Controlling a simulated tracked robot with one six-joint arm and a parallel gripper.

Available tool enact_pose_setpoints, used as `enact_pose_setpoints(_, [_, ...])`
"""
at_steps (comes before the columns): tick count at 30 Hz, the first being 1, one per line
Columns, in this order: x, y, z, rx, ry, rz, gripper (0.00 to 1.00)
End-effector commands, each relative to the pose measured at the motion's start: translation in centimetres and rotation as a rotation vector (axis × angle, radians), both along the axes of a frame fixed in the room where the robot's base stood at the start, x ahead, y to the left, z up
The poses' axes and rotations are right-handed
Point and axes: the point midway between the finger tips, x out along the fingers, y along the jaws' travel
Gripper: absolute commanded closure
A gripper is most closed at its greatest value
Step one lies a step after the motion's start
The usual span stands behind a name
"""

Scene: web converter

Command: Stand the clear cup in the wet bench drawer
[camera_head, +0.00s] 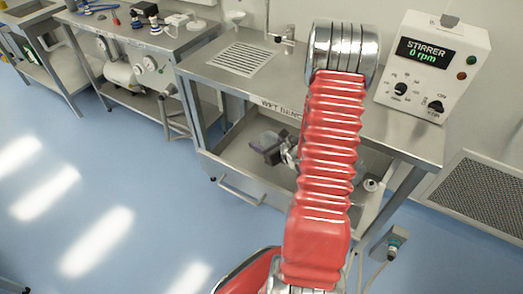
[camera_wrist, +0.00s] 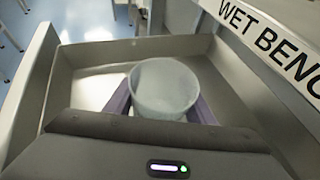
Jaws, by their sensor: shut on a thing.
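The clear cup (camera_wrist: 163,88) is between the two purple fingers of my gripper (camera_wrist: 163,104) in the wrist view, its round rim facing the camera. My gripper is shut on it. The open wet bench drawer (camera_wrist: 88,60) surrounds them, with its metal walls on the sides and far end. In the head view my gripper (camera_head: 270,152) is over the drawer (camera_head: 228,150), below the bench top, with the cup (camera_head: 271,138) faintly visible beside it. The cup's base is hidden, so I cannot tell whether it touches the drawer floor.
The wet bench top (camera_head: 205,72) overhangs close to my arm, and its labelled edge (camera_wrist: 265,38) is close at the right in the wrist view. A stirrer unit (camera_head: 433,68) stands on the bench. Blue floor (camera_head: 110,180) is clear at the left.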

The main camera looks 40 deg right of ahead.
Motion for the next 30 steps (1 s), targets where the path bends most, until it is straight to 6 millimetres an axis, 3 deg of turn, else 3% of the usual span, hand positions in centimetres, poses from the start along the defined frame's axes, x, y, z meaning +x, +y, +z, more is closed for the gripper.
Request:
enact_pose_setpoints(5, [0.0, 0.0, -0.6, 0.001, 0.001, 0.000, 0.80])
enact_pose_setpoints(16, [0.0, 0.0, -4.0, 0.002, 0.000, -0.001, 0.80])
enact_pose_setpoints(29, [-0.1, 0.0, -4.4, 0.000, 0.000, -0.001, 0.80])
enact_pose_setpoints(30, [-0.1, 0.0, -4.4, 0.000, 0.000, -0.001, 0.49])
